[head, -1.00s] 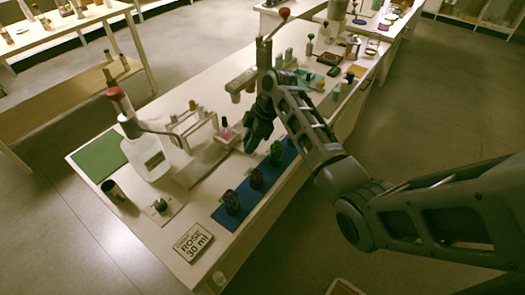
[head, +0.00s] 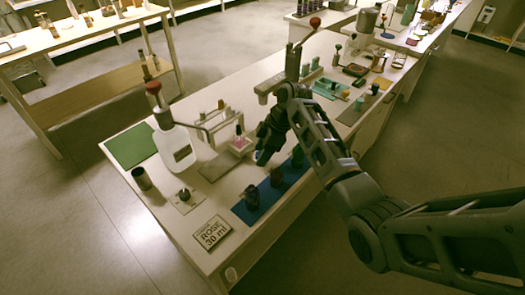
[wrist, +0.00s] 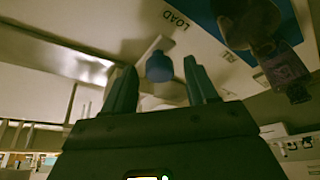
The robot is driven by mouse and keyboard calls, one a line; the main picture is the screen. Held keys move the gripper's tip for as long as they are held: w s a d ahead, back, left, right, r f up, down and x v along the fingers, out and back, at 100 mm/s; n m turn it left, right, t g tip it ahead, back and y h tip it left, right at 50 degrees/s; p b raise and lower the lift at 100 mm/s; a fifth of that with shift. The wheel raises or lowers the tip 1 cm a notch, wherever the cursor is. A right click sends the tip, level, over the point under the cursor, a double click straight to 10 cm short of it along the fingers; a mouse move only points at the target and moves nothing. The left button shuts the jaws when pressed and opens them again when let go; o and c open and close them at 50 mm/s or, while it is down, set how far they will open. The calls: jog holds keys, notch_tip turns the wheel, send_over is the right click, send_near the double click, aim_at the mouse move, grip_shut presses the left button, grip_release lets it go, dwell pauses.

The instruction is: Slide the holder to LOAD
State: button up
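The holder (head: 240,144) is a small pale platform with a pink bottle (head: 239,132) on it. It sits at the far end of a pale metal rail (head: 213,168), beside a white frame. My gripper (head: 262,155) is low, just to the right of the holder. In the wrist view, a blue knob (wrist: 159,67) with a white piece behind it shows between my two spread fingers (wrist: 161,85). Gaps show on both sides of the knob, so the fingers are open around it. The LOAD label (wrist: 179,20) is printed just beyond the knob.
A blue mat (head: 250,208) with several dark bottles lies along the right edge, close to my gripper. A white pump bottle (head: 175,150), a dark cup (head: 142,179), a green mat (head: 132,145) and a ROSE 30 ml sign (head: 212,233) are to the left and front.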

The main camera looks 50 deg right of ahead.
jog(key=v, duration=0.7)
jog(key=shift+r+b, duration=0.3)
jog(key=shift+r, duration=0.05)
jog(key=shift+s+d, duration=0.15)
jog(key=shift+s, duration=0.05)
dwell(0.3)
